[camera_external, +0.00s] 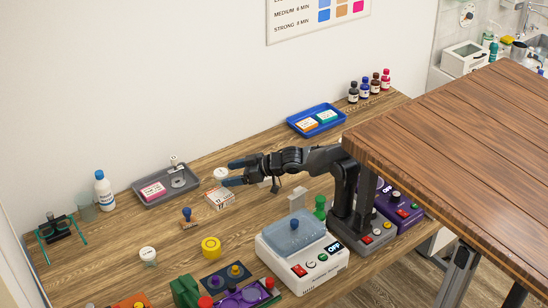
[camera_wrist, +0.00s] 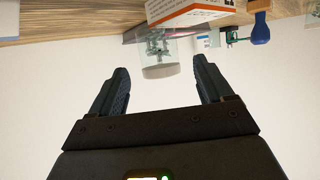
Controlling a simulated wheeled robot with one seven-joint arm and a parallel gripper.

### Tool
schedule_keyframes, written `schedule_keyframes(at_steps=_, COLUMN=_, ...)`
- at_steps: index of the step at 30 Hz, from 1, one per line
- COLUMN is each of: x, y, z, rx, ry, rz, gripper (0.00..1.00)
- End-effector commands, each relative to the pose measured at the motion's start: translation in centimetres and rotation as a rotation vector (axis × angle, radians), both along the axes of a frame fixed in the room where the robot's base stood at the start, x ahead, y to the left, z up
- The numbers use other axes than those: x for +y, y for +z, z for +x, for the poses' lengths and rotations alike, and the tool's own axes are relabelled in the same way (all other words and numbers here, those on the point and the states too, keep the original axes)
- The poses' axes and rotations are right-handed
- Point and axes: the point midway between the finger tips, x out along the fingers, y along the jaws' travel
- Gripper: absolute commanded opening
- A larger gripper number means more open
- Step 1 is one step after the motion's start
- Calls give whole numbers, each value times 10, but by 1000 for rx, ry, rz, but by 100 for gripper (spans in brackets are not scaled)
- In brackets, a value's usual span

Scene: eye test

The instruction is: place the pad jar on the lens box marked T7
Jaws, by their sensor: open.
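My gripper (camera_external: 228,174) is open and empty, reaching left above the table. A clear jar with a pale lid (camera_external: 221,173) is just at the fingertips; its body is largely hidden in the external view. In the wrist view, which is upside down, the jar (camera_wrist: 160,52) appears between the two open fingertips (camera_wrist: 160,72); I cannot tell whether either touches it. A white box with an orange-red band (camera_external: 219,198) lies beside it, toward the viewer, and also shows in the wrist view (camera_wrist: 188,9). Its marking is unreadable, so I cannot confirm T7.
Another white-lidded jar (camera_external: 148,255) stands front left. A blue-handled stamp (camera_external: 187,218) and yellow roll (camera_external: 211,247) are near the box. A grey tray (camera_external: 146,202) and white bottle (camera_external: 104,190) are left. A blue tray (camera_external: 317,132) is behind; a white device (camera_external: 322,271) is in front.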

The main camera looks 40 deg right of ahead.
Motion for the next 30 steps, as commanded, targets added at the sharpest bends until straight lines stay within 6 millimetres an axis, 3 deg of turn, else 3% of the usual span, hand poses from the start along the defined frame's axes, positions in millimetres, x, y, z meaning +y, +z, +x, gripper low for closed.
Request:
schedule_keyframes(at_steps=7, x=-27, y=14, z=-27, rx=0, ry=-1, rz=0, gripper=80)
schedule_keyframes(at_steps=15, x=-38, y=21, z=-38, rx=0, ry=0, rz=-1, gripper=80)
schedule_keyframes(at_steps=25, x=-35, y=23, z=-38, rx=-3, ry=2, rz=-3, gripper=80)
schedule_keyframes(at_steps=30, x=-7, y=42, z=-34, rx=-68, ry=17, rz=-46, gripper=80)
